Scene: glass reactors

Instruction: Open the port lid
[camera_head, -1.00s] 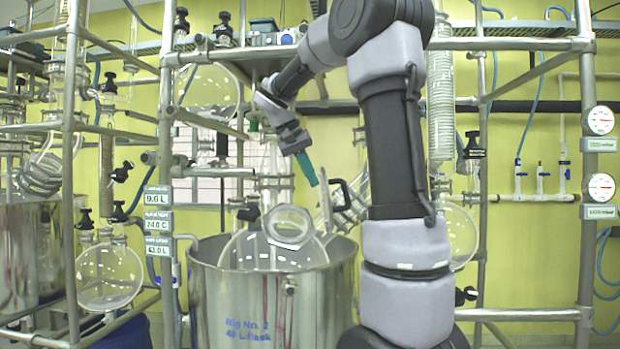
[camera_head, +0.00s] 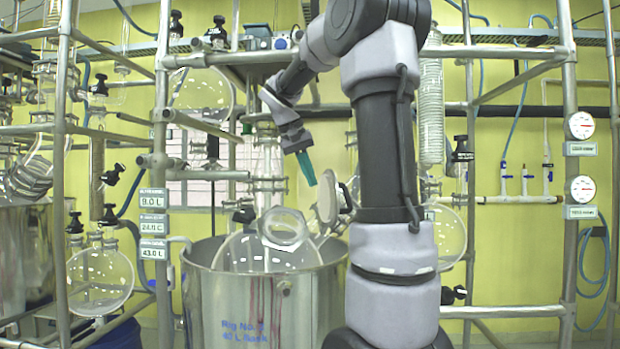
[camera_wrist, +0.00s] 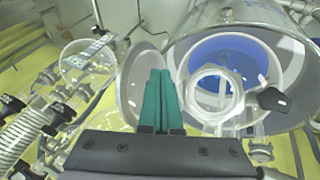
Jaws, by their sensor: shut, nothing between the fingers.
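The glass flask's port (camera_head: 285,228) shows as a clear ring above the steel vessel; its round mouth also shows in the wrist view (camera_wrist: 217,93). A pale round lid (camera_head: 327,201) with a black handle (camera_head: 345,198) stands tilted up to the right of the port, away from its mouth. In the wrist view a pale disc, apparently this lid (camera_wrist: 132,82), is partly hidden behind my fingers. My gripper (camera_head: 309,180) has its green fingers together and empty, pointing down just above and left of the lid. Whether they touch it I cannot tell.
The steel vessel (camera_head: 262,300) surrounds the flask. Metal frame posts (camera_head: 163,200) stand close on its left and others stand right of my arm. Round glass flasks (camera_head: 98,280) hang at the left. Dial gauges (camera_head: 581,125) are at the far right.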

